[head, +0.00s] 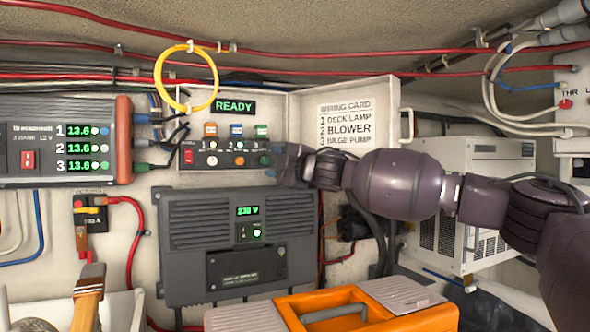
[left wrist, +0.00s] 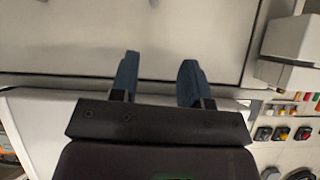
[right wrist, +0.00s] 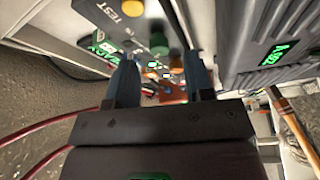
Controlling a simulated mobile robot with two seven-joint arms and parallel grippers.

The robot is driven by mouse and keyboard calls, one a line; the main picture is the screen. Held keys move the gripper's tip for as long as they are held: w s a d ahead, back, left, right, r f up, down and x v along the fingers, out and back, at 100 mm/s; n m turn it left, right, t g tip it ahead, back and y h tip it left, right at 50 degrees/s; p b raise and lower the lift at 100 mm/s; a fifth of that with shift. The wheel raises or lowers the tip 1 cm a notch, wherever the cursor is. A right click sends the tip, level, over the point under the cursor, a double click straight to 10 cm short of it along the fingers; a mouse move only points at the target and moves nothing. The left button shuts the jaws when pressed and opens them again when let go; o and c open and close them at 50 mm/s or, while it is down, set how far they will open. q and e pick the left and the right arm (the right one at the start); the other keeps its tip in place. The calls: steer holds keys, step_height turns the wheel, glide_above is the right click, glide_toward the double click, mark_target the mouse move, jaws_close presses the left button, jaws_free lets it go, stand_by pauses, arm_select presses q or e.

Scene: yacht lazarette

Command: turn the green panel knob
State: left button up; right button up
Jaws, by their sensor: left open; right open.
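The control panel (head: 222,152) has a green READY display and rows of coloured controls. A rounded green knob (right wrist: 158,43) shows in the right wrist view, just beyond and between my right fingertips, beside a yellow-orange button (right wrist: 132,8) and the TEST label. In the head view a small green cap (head: 261,130) sits at the panel's upper right; I cannot tell if it is the same knob. My right gripper (head: 278,164) is open at the panel's right end, hiding part of that corner. Contact with the knob cannot be told. My left gripper (left wrist: 159,75) is open and empty.
A grey inverter box (head: 240,240) sits just below the panel. The wiring card (head: 345,123) is on a white door right of it. A yellow cable loop (head: 187,80) hangs above. An orange toolbox (head: 370,305) stands in front. Red cables cross above.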

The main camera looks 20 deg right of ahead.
arm_select(q)
steer(key=shift+w+d+f+b, duration=0.1)
steer(key=shift+w+f+b, duration=0.25)
steer(key=shift+b, duration=0.35)
arm_select(e)
steer(key=v, duration=0.8)
arm_select(q)
steer(key=shift+r, duration=0.1)
